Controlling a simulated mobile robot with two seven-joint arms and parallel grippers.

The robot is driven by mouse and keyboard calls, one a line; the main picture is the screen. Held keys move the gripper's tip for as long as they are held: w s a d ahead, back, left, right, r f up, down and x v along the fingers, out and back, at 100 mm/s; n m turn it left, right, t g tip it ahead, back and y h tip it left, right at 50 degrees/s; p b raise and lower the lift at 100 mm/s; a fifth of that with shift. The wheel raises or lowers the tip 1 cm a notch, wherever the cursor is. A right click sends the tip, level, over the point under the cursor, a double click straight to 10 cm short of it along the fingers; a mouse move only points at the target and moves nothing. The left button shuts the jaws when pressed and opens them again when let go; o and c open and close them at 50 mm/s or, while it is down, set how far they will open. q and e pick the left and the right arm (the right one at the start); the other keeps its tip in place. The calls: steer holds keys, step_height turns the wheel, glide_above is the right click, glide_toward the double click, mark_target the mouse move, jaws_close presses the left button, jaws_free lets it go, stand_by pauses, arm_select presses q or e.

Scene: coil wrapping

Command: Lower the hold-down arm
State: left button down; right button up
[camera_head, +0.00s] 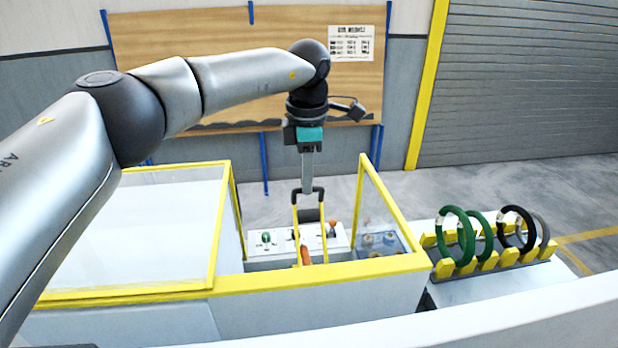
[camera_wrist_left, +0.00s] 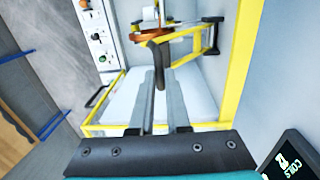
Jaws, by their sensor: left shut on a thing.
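The hold-down arm is a yellow two-bar frame (camera_head: 296,228) with a dark handle across its top, standing raised inside the yellow-edged machine (camera_head: 330,272). My left gripper (camera_head: 307,188) comes down from above with its long grey fingers shut on the dark handle. In the left wrist view, the fingers of my left gripper (camera_wrist_left: 159,82) sit on either side of the dark handle (camera_wrist_left: 158,52), and the yellow frame (camera_wrist_left: 190,45) runs off to the right. An orange coil (camera_head: 305,255) shows low between the bars, partly hidden. My right gripper is not in view.
Clear guard panels (camera_head: 372,215) with yellow edges stand left and right of the opening. A white control panel (camera_head: 265,240) with knobs lies behind the frame. Green and black coils (camera_head: 466,238) stand on a yellow rack at the right.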

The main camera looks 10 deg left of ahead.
arm_select(q)
steer(key=shift+w+a+f, duration=0.15)
steer(key=shift+w+f, duration=0.05)
steer(key=shift+w, duration=0.35)
steer(key=shift+w+a+f, duration=0.15)
steer(key=shift+w, duration=0.5)
steer(key=c, duration=1.6)
jaws_free()
steer(key=c, duration=0.9)
jaws_free()
steer(key=shift+f, duration=0.2)
steer(key=shift+r, duration=0.1)
step_height(320, 180, up, 15)
steer(key=s, duration=0.1)
steer(key=shift+s+d, duration=0.1)
